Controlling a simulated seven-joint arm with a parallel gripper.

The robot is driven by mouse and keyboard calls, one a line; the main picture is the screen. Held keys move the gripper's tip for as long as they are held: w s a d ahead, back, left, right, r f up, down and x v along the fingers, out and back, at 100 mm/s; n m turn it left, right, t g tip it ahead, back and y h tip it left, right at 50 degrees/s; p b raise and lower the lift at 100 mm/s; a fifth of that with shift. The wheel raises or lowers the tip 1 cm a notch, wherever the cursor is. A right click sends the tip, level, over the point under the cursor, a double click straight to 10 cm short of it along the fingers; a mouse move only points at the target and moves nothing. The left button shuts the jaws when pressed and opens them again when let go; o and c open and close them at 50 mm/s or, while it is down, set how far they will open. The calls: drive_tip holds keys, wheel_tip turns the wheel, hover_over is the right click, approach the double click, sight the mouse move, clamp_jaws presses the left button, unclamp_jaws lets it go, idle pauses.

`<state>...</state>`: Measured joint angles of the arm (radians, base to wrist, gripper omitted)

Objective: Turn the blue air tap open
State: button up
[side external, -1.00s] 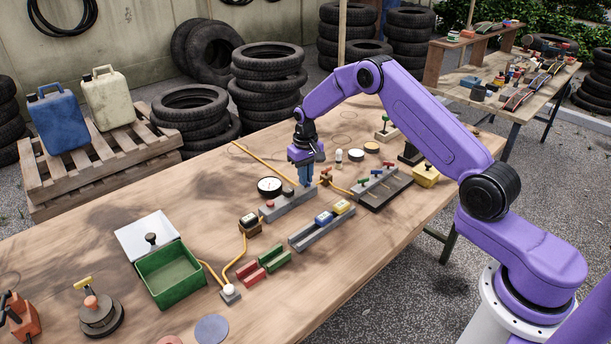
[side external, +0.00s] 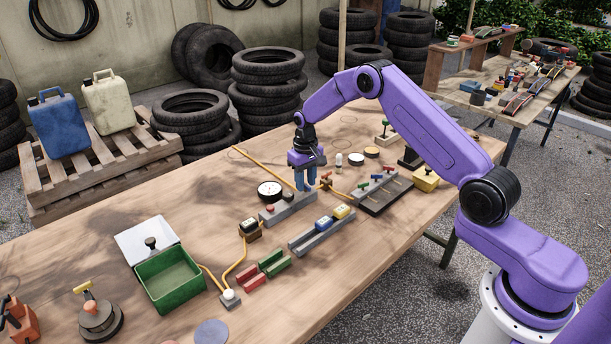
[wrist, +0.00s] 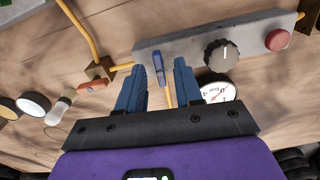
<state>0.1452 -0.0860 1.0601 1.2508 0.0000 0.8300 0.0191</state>
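The blue air tap (wrist: 158,65) shows in the wrist view as a slim blue lever at one end of a grey block (wrist: 185,52), pointing roughly along my fingers. My gripper (wrist: 161,67) is open, with one blue finger on each side of the lever and a visible gap on both sides. In the side external view my gripper (side external: 306,188) points down at the far end of the grey block (side external: 290,208), and its fingers hide the tap. I cannot tell the fingertips' exact height against the lever.
The block also carries a black knob (wrist: 221,55) and a red button (wrist: 277,40). A white gauge (wrist: 218,92) stands close beside my right finger. An orange lever (wrist: 92,85) and yellow hose (wrist: 80,25) lie left. A rail with blue and yellow pieces (side external: 322,230) stands in front.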

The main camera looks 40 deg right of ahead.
sight(305, 193)
wheel_tip(305, 193, up, 17)
drive_tip(key=shift+r, duration=0.2)
idle(0.4)
drive_tip(key=s+a+r+n, duration=0.2)
drive_tip(key=s+a+n, duration=0.1)
drive_tip(key=s+a, duration=0.55)
drive_tip(key=s+a+r+n, duration=0.3)
drive_tip(key=s+a, duration=0.4)
drive_tip(key=s, duration=0.3)
drive_tip(key=s+d+f+n, duration=0.1)
drive_tip(key=s+d+n, duration=0.1)
drive_tip(key=s, duration=1.1)
drive_tip(key=s+d+f+n, duration=0.2)
drive_tip(key=s+n, duration=0.3)
drive_tip(key=s, duration=0.8)
drive_tip(key=shift+s+d+f+n, duration=0.15)
drive_tip(key=shift+s+d+n, duration=0.2)
drive_tip(key=shift+d, duration=0.35)
